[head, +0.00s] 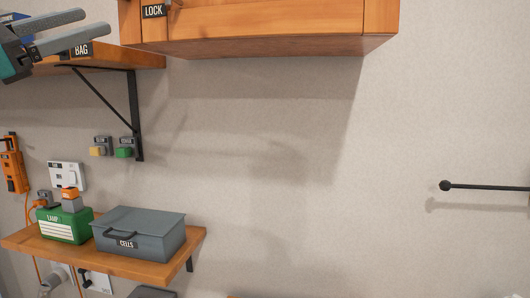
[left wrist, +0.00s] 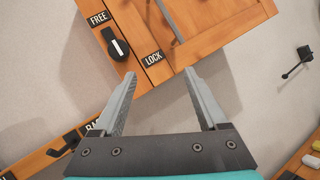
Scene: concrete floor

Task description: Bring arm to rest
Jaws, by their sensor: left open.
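My left gripper (head: 80,30) comes in at the top left of the head view, in front of the shelf labelled BAG. In the left wrist view its two grey fingers (left wrist: 160,100) are spread apart with nothing between them. They point toward a wooden wall cabinet (left wrist: 205,35), which carries a black knob (left wrist: 117,45) between the labels FREE and LOCK. The knob's white mark points toward the lower right, nearer LOCK. The cabinet's underside also shows at the top of the head view (head: 270,45). My right gripper is not in view.
A bracketed shelf (head: 105,58) is at the upper left. A lower shelf (head: 130,265) holds a green LAMP box (head: 65,226) and a grey CELLS box (head: 140,236). An orange device (head: 12,165) hangs at the left edge. A black rod (head: 485,187) sticks out at right. The middle wall is bare.

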